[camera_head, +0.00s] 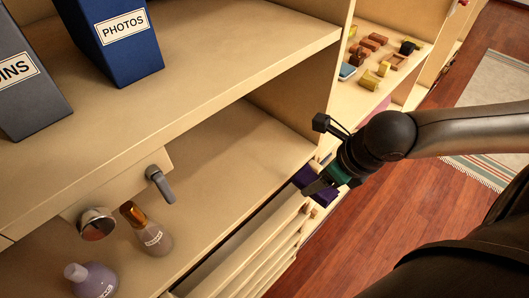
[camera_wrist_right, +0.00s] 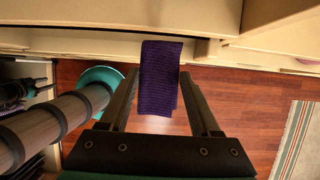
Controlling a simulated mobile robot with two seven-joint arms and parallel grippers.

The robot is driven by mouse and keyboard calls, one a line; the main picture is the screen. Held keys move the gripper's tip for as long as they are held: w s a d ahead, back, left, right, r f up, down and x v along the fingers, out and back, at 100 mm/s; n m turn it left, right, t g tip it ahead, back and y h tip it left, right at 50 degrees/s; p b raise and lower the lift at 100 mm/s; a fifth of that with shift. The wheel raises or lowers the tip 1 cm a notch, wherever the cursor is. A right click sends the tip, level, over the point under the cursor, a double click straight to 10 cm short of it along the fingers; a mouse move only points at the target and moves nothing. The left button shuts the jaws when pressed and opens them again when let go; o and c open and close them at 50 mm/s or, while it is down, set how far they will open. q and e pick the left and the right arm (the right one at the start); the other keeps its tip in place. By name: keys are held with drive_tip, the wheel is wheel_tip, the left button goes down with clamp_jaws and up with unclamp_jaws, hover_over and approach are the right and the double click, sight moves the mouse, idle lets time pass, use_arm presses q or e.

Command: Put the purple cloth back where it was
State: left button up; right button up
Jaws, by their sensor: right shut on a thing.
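The purple cloth (camera_head: 304,176) hangs between the fingers of my right gripper (camera_head: 318,186), beside the shelf edge and the top of the slatted drawer unit in the head view. In the right wrist view the folded, ribbed cloth (camera_wrist_right: 159,76) hangs between the two dark fingers of the right gripper (camera_wrist_right: 163,90), which is shut on it. Its lower end is over the red floor in that view, and its upper end overlaps the pale shelf edge. My left gripper is not clearly visible.
Blue PHOTOS binder (camera_head: 118,42) and a grey binder (camera_head: 25,85) stand on the upper shelf. Small coloured items (camera_head: 375,55) lie on the far shelf. Striped rug (camera_head: 490,105) on the floor.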

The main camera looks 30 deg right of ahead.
sight(302, 170)
drive_tip(key=shift+w+a+f+b, duration=0.15)
drive_tip(key=shift+w+b, duration=0.2)
drive_tip(key=shift+b, duration=0.05)
drive_tip(key=shift+w, duration=0.7)
drive_tip(key=shift+w+a+r+b, duration=0.2)
drive_tip(key=shift+w+a+b, duration=0.3)
drive_tip(key=shift+w, duration=0.2)
drive_tip(key=shift+w+a, duration=0.1)
drive_tip(key=shift+w, duration=0.25)
drive_tip(key=w+a, duration=0.1)
drive_tip(key=w, duration=0.1)
drive_tip(key=w+p, duration=0.1)
drive_tip(key=w, duration=0.2)
drive_tip(key=w+a, duration=0.1)
drive_tip(key=w, duration=0.1)
drive_tip(key=shift+w+a, duration=0.2)
drive_tip(key=shift+a, duration=0.15)
drive_tip(key=w, duration=0.1)
drive_tip(key=w+a, duration=0.1)
drive_tip(key=w, duration=0.1)
drive_tip(key=shift+w+a+p, duration=0.1)
drive_tip(key=shift+p, duration=0.3)
drive_tip(key=shift+f, duration=0.75)
use_arm(q)
drive_tip(key=shift+f, duration=0.35)
use_arm(e)
drive_tip(key=o, duration=1.2)
